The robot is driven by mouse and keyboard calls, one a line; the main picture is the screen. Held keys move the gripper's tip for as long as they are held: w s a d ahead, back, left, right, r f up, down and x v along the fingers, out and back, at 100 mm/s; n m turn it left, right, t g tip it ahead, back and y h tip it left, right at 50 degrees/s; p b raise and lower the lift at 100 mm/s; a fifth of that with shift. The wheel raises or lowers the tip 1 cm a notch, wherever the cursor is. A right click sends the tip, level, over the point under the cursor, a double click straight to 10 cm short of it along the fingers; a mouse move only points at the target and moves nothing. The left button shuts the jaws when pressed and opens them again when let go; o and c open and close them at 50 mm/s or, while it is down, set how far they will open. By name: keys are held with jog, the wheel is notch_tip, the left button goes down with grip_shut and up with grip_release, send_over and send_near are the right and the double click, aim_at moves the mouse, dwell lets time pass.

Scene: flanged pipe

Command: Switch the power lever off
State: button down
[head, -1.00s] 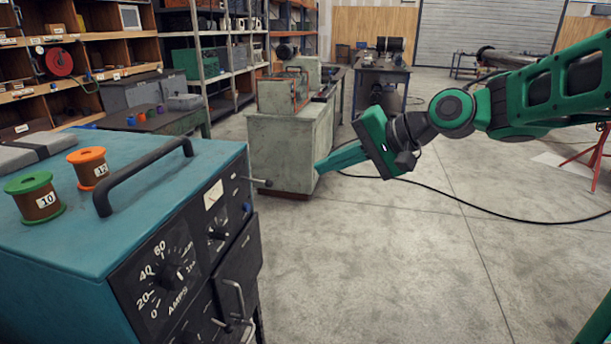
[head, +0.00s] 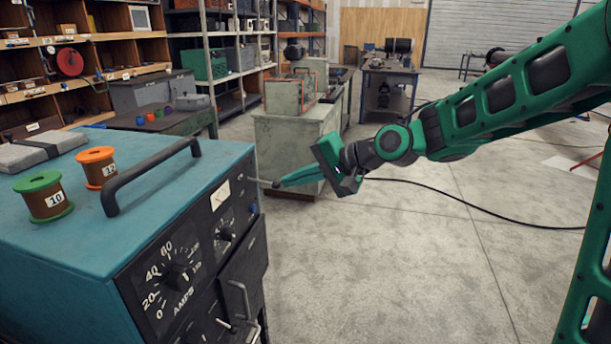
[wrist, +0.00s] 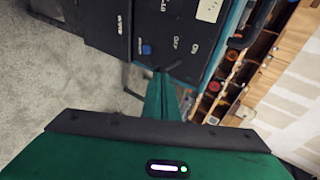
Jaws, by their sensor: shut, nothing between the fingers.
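The teal power unit (head: 170,185) stands at the left in the head view, with a dark front panel of dials and switches. A thin lever with a small knob (head: 262,182) sticks out from its panel side, roughly level. My gripper (head: 281,184) is shut and empty, with its fingertips at the lever's knob end. I cannot tell whether they touch. In the wrist view, my closed fingers (wrist: 163,78) point at the dark panel (wrist: 150,30), with a blue button (wrist: 146,49) and small labels near the tips. The lever is hard to make out there.
On the unit's top are a black handle (head: 150,175), a green-ended spool (head: 43,197) and an orange-ended spool (head: 97,167). A pale green cabinet (head: 290,150) stands behind my gripper. A black cable (head: 450,199) crosses the otherwise open floor at the right.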

jog(key=shift+w+a+f, duration=0.25)
jog(key=shift+a+f, duration=0.05)
jog(key=shift+a, duration=0.15)
jog(key=shift+f, duration=0.1)
jog(key=shift+f+t+y, duration=0.5)
jog(key=shift+f+y, duration=0.7)
jog(key=shift+f, duration=0.75)
jog(key=shift+s, duration=0.1)
